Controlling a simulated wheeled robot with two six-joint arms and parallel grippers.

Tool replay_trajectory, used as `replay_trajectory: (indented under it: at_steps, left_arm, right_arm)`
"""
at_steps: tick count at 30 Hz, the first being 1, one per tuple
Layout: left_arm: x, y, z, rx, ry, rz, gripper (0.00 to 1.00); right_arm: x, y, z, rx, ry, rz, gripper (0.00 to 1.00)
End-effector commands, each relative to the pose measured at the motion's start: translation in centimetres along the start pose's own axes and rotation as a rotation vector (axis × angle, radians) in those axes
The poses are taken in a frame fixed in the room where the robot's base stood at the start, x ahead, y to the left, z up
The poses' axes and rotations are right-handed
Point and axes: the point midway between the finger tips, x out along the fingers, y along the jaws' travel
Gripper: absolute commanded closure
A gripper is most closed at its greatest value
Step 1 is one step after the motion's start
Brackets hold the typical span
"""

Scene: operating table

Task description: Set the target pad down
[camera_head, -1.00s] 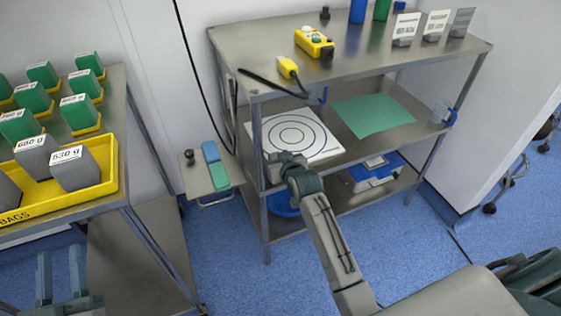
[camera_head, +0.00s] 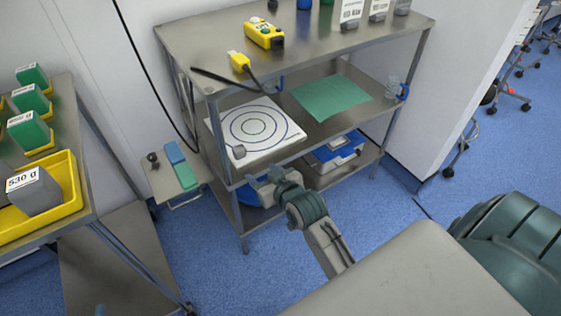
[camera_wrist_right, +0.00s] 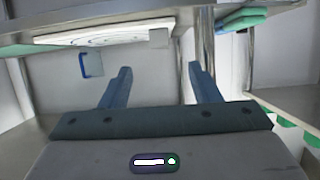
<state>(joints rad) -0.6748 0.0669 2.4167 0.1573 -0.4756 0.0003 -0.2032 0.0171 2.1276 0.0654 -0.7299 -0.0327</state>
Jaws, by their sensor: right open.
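The target pad (camera_head: 278,118), a white square with dark concentric rings, lies flat on the left part of the shelving unit's middle shelf. A small grey block (camera_head: 239,152) sits at its front corner. In the right wrist view the pad (camera_wrist_right: 105,32) shows nearly edge-on, beyond and above my fingers, with the grey block (camera_wrist_right: 158,38) at its right end. My right gripper (camera_head: 262,184) is in front of the shelf edge, apart from the pad. Its fingers (camera_wrist_right: 160,72) are spread with nothing between them.
A green cloth (camera_head: 330,97) lies right of the pad, with a glass (camera_head: 391,87) farther right. A yellow control box (camera_head: 264,34) stands on the top shelf. A blue-and-white case (camera_head: 336,152) is on the lower shelf. A side table with a yellow bin (camera_head: 70,205) stands left.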

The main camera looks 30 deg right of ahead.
Motion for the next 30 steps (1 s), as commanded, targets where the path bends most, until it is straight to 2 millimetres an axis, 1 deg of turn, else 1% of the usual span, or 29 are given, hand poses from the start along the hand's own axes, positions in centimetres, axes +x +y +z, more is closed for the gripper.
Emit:
replay_trajectory:
  at_steps: [1,2,3,5,6,9,12,15,17,26,29,30]
  left_arm:
    - [0.0,0.0,0.0,0.000,0.000,0.000,0.64]
    - [0.0,0.0,0.0,0.000,0.001,0.000,0.64]
    - [0.0,0.0,0.0,0.000,0.001,0.000,0.64]
    - [0.0,0.0,0.0,0.000,0.001,0.000,0.64]
    - [0.0,0.0,0.0,0.000,0.001,0.000,0.64]
    - [0.0,0.0,0.0,0.000,0.002,0.000,0.64]
    - [0.0,0.0,0.0,0.001,0.002,0.000,0.64]
    - [0.0,0.0,0.0,0.001,0.002,0.000,0.64]
    - [0.0,0.0,0.0,0.001,0.002,0.000,0.64]
    - [0.1,0.0,0.0,-0.001,0.001,-0.001,0.64]
    - [0.7,-0.3,1.0,0.001,-0.033,-0.008,0.64]
    - [1.1,-0.6,1.9,0.003,-0.060,-0.013,0.64]
  right_arm:
    - [-2.0,-0.1,1.3,0.006,0.000,-0.006,0.44]
    - [-3.1,-0.1,1.8,0.011,0.004,-0.010,0.44]
    - [-4.7,-0.2,2.4,0.016,0.012,-0.015,0.44]
    - [-7.1,-0.3,3.1,0.027,0.023,-0.024,0.44]
    - [-8.6,-0.5,3.4,0.034,0.031,-0.030,0.44]
    - [-11.9,-0.7,3.9,0.050,0.048,-0.042,0.44]
    - [-14.2,-0.9,3.9,0.064,0.061,-0.052,0.44]
    - [-15.4,-1.0,3.8,0.071,0.069,-0.057,0.44]
    - [-15.7,-1.1,3.8,0.074,0.071,-0.058,0.44]
    - [-15.6,-1.0,3.9,0.074,0.068,-0.057,0.44]
    - [-14.9,-0.8,4.8,0.071,0.035,-0.052,0.44]
    - [-14.4,-0.7,5.7,0.068,0.008,-0.047,0.44]
